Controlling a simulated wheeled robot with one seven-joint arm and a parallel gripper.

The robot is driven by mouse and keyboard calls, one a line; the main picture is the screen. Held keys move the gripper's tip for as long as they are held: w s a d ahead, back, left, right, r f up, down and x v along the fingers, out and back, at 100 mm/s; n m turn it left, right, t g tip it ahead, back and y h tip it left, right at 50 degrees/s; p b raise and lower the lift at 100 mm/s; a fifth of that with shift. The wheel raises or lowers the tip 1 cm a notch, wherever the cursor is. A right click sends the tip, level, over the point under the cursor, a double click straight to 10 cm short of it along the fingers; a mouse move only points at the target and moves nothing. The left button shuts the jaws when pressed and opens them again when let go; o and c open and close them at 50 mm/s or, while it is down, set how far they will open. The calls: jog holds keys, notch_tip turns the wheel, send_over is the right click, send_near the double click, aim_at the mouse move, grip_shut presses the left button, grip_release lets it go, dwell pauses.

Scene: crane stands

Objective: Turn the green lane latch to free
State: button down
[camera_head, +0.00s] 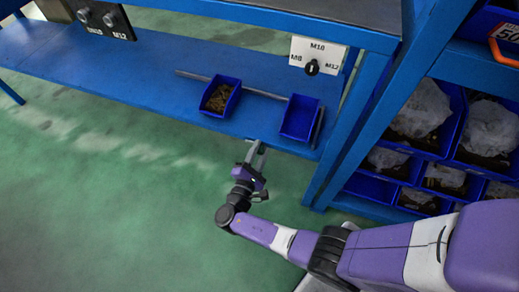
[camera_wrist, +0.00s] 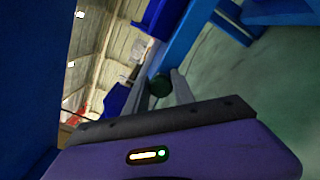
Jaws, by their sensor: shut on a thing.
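A dark green round knob, the green lane latch (camera_wrist: 159,86), shows between my finger tips in the wrist view. My gripper (camera_head: 257,148) is at the front edge of the blue shelf, below and between two blue bins. In the wrist view my gripper (camera_wrist: 157,88) has one finger on each side of the knob and is shut on it. In the head view the latch is hidden by my gripper and the shelf edge. I cannot tell which way the latch is turned.
On the blue shelf (camera_head: 130,80) stand a bin of brown parts (camera_head: 220,97) and an empty-looking bin (camera_head: 299,118). A white M8/M10/M12 plate (camera_head: 318,55) with a black knob hangs above. A rack of bins (camera_head: 425,170) is at right. Green floor in front is clear.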

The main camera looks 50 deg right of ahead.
jog(key=shift+a+f+n, duration=0.1)
jog(key=shift+f+n, duration=0.15)
jog(key=shift+n, duration=0.15)
jog(key=c, duration=1.1)
grip_release()
jog(key=shift+w, duration=0.1)
jog(key=shift+r, duration=0.1)
jog(key=v, duration=0.7)
jog(key=shift+a+p, duration=0.35)
